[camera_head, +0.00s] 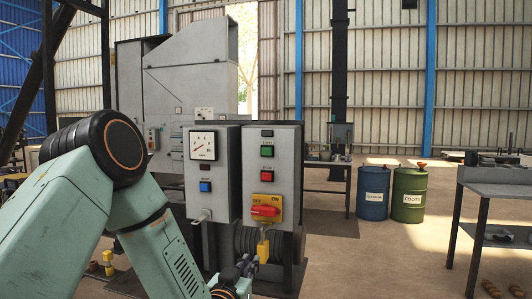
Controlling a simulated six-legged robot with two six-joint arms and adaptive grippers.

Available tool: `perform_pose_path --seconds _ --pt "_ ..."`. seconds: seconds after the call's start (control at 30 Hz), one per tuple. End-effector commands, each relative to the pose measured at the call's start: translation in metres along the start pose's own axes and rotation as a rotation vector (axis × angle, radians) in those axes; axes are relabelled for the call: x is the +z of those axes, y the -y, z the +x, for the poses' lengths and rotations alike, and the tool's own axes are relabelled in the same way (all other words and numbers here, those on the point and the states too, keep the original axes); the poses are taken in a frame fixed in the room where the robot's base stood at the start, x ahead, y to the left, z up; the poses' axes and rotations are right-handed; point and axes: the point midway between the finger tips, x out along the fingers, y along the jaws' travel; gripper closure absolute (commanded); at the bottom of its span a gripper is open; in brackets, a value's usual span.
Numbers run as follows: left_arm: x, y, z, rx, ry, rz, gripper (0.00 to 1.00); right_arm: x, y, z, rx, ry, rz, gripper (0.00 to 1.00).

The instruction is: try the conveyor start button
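Two grey control boxes stand side by side in the middle. The right box (285,185) carries a green button (267,151) under a small label, a red button (267,175) and a red rotary switch (265,210) on a yellow plate. The left box (227,165) has a dial gauge (203,146) and a blue button (205,187). The labels are too small to tell which button belongs to a conveyor. My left gripper (240,275) is low at the bottom edge, below the boxes and apart from the buttons. Its fingers are small and partly cut off. My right gripper is out of view.
A yellow padlock-like item (263,248) hangs below the rotary switch. A large grey machine (190,80) with a small button box (152,138) stands behind. A blue drum (373,192) and a green drum (409,195) stand right, near a metal table (500,180). Floor between is clear.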

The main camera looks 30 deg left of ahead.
Motion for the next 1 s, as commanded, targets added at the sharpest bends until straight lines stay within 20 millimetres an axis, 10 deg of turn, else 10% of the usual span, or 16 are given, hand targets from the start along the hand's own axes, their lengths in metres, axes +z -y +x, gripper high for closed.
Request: perform_pose_path --seconds 1.0 --pt "0.0 0.0 0.0 0.0 0.0 0.0 1.0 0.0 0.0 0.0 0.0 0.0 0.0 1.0"
